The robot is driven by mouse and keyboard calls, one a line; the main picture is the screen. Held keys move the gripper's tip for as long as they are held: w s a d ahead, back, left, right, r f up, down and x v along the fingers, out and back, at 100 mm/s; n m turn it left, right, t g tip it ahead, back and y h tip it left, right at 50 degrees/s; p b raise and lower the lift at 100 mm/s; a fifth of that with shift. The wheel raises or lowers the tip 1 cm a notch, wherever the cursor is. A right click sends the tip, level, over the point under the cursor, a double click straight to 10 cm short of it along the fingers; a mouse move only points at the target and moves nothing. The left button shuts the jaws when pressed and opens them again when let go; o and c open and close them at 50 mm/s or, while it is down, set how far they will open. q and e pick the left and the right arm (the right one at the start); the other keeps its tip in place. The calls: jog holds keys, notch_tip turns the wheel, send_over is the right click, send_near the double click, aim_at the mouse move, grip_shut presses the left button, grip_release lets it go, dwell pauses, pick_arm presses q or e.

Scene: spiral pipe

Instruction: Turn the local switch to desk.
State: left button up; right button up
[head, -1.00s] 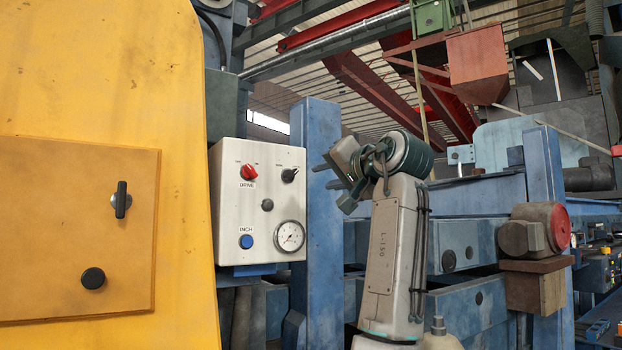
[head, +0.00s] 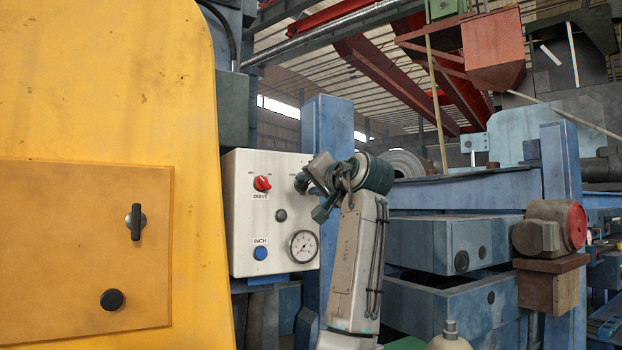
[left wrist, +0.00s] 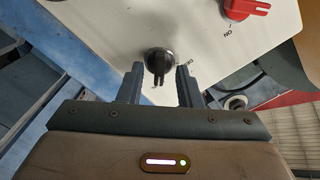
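The local switch is a black rotary knob (left wrist: 159,62) on a white control panel (head: 240,215); in the left wrist view its handle points toward my gripper. Lettering beside it is partly hidden and too small to read. In the head view my gripper covers most of the knob. My left gripper (head: 304,184) is at the panel's upper right. In the left wrist view its two fingers (left wrist: 159,84) are apart, with the knob between and just beyond their tips and a gap on both sides. My right gripper is in neither view.
The panel also carries a red DRIVE knob (head: 262,183), a small black button (head: 280,215), a blue INCH button (head: 260,253) and a dial gauge (head: 303,246). A yellow housing (head: 100,80) stands left of it. A blue post (head: 340,122) rises behind my gripper.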

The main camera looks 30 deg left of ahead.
pick_arm(q)
grip_shut()
jog(key=shift+f+n, duration=0.1)
jog(key=shift+n, duration=0.3)
jog(key=shift+n+b, duration=0.6)
jog(key=shift+n, duration=0.4)
jog(key=n+b, duration=0.1)
jog(key=n, duration=0.2)
jog(key=shift+n, duration=0.3)
jog(key=n+b, duration=0.1)
jog(key=n, duration=1)
jog(key=shift+a, duration=0.1)
jog(key=shift+n, duration=0.3)
